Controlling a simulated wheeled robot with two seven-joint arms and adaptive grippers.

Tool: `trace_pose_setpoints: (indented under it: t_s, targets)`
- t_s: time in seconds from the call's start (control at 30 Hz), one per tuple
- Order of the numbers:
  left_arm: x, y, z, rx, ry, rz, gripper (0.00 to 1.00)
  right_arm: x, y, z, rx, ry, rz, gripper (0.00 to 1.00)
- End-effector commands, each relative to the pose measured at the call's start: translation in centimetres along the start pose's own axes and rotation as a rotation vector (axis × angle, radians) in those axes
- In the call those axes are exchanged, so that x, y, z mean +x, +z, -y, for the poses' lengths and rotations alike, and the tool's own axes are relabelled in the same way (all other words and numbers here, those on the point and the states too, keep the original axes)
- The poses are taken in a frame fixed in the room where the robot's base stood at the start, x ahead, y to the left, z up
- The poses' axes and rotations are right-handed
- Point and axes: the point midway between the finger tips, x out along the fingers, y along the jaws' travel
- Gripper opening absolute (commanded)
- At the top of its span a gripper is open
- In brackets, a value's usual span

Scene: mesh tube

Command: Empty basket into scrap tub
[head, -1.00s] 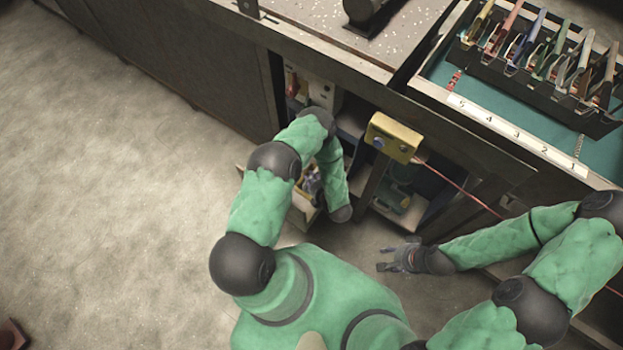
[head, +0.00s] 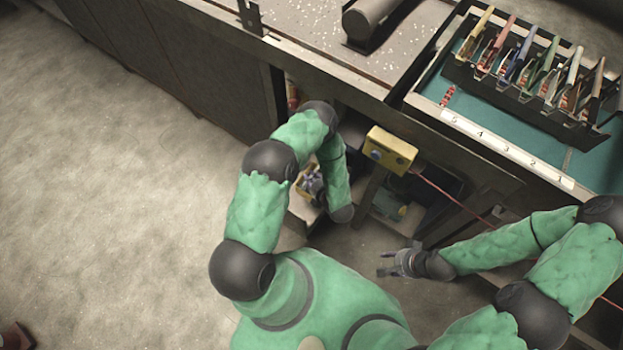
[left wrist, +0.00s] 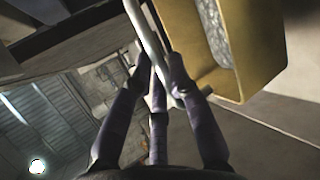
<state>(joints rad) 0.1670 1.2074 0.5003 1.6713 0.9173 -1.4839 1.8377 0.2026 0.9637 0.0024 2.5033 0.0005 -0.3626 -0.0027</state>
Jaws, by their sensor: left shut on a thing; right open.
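My left gripper (head: 312,184) is low at the open cabinet front, partly hidden by my arm. In the left wrist view its fingers (left wrist: 160,68) are shut on a pale bar (left wrist: 148,35). A yellow open container (left wrist: 246,62), which looks like the basket, is tilted right beside the bar, with grey speckled matter inside. How the bar joins it is not clear. A small yellow part of it shows beside the gripper in the head view (head: 299,188). My right gripper (head: 390,264) is open and empty over the floor. I cannot make out a scrap tub.
A workbench (head: 330,62) runs above the open cabinet. A yellow box with a red cable (head: 390,150) is on its front. A rack of pliers (head: 530,80) stands in a teal-lined tray at right. A green object (head: 392,208) sits inside the cabinet.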

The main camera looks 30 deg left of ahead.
Motion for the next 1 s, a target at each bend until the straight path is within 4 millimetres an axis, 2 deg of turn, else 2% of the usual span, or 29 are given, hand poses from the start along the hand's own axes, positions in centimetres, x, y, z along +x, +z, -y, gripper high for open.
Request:
trace_pose_setpoints:
  t_s: [0.57,0.77,1.0]
  targets:
    - [-1.0,0.7,-1.7,0.01,-0.004,0.018,0.0,-0.8,0.0,0.3,0.0,0.0,0.0,0.45]
    - [-2.0,2.7,-3.7,0.077,-0.031,0.127,0.0,-1.1,0.1,0.4,0.0,0.0,0.0,0.45]
    - [-4.7,5.3,-6.4,0.191,-0.078,0.311,0.0,-1.6,0.1,0.6,0.0,0.0,0.0,0.45]
